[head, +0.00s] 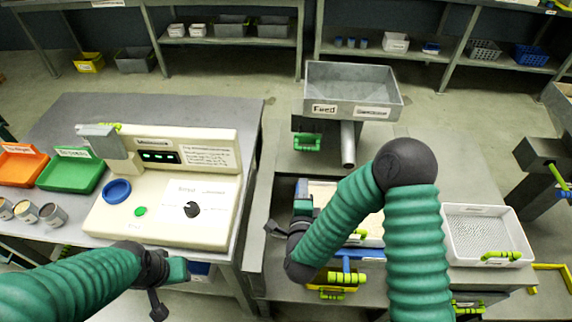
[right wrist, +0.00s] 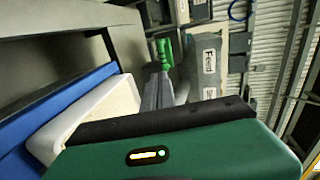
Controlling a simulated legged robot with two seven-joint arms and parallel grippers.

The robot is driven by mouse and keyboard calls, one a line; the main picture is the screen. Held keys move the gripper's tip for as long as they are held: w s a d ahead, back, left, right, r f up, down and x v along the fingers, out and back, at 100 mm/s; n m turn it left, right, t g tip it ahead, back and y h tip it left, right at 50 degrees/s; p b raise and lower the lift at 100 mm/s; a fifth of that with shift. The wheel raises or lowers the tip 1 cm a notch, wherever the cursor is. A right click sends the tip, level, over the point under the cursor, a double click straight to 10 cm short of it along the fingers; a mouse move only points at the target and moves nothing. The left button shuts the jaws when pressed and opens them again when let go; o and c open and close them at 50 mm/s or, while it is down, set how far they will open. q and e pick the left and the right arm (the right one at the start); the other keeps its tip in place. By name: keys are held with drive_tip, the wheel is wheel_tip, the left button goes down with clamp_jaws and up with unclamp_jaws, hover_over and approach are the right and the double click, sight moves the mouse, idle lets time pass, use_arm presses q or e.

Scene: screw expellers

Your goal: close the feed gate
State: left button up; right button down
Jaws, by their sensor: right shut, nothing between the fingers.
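The feed hopper (head: 352,92) is a grey metal box labelled Feed at the back of the right-hand bench, with a spout (head: 348,145) below it. The bright green handle (head: 307,142), which looks like the feed gate's, sits under its left side. In the right wrist view the green handle (right wrist: 163,52) is beside the hopper (right wrist: 207,65). My right gripper (head: 303,192) is shut and empty, in front of the green handle and apart from it. Its fingertips are hard to make out. My left gripper (head: 180,269) is low, in front of the control panel; its jaws are unclear.
A cream control panel (head: 205,215) with a dial and blue ring stands left. A white tray (head: 487,235) with a mesh bottom is on the right. A pale tray (head: 370,228) lies partly behind my right arm. Green (head: 72,172) and orange (head: 20,165) bins stand far left.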

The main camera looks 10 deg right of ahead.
drive_tip(key=shift+w+d+m, duration=0.2)
drive_tip(key=shift+m, duration=0.1)
approach(307, 139)
wheel_tip(307, 139, down, 2)
drive_tip(key=w, duration=0.1)
drive_tip(key=shift+w+d+f, duration=0.1)
drive_tip(key=shift+w+d, duration=0.1)
drive_tip(key=shift+w, duration=0.3)
drive_tip(key=shift+w, duration=0.1)
drive_tip(key=b+x, duration=0.1)
drive_tip(key=x, duration=0.1)
drive_tip(key=r+b+x, duration=0.1)
drive_tip(key=x, duration=0.1)
drive_tip(key=shift+w+d+f, duration=0.15)
drive_tip(key=shift+w+d, duration=0.05)
drive_tip(key=shift+w, duration=0.3)
drive_tip(key=shift+r, duration=0.35)
